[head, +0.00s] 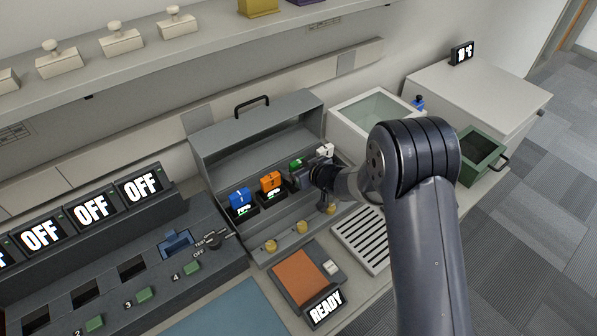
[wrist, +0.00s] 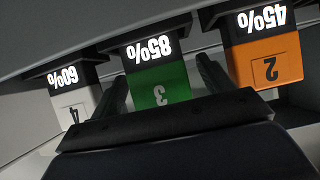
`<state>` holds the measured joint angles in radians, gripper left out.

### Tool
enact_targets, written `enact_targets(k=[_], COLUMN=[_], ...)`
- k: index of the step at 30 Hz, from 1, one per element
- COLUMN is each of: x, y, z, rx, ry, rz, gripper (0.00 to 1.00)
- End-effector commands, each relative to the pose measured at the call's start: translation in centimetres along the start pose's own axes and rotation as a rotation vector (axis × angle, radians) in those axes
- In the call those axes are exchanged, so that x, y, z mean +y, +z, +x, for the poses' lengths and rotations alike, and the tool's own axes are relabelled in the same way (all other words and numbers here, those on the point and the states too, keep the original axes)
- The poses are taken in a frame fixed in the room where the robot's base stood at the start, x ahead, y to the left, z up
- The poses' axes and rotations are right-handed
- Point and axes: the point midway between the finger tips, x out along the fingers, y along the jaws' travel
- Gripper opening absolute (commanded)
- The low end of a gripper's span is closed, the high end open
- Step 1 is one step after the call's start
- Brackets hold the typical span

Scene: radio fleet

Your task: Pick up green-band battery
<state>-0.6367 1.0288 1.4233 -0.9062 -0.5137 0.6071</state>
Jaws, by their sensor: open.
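The green-band battery (wrist: 158,84) stands in the grey case, marked 3, with an 85% display in the wrist view. In the head view only a small green part (head: 296,163) shows; my gripper and arm hide the rest. My gripper (wrist: 160,85) is open, with one finger on each side of the green battery. I cannot tell whether the fingers touch it. In the head view my gripper (head: 312,178) reaches into the case from the right.
In the case (head: 224,150) the orange battery (head: 270,181), marked 2, and the white battery (wrist: 75,100), marked 4, flank the green one closely. A blue battery (head: 239,197) stands farther left. A READY pad (head: 298,277) and a slotted tray (head: 360,238) lie in front.

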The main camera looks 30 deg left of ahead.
Motion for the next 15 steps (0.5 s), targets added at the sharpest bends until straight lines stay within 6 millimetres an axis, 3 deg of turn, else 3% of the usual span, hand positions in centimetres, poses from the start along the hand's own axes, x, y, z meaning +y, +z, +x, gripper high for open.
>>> enact_targets(k=[3, 15], x=[0.01, 0.03], y=[0.01, 0.01], z=[-0.02, -0.05], rx=[0.0, 0.0], ry=[0.0, 0.0], rz=[0.0, 0.0], gripper=[0.75, 0.42])
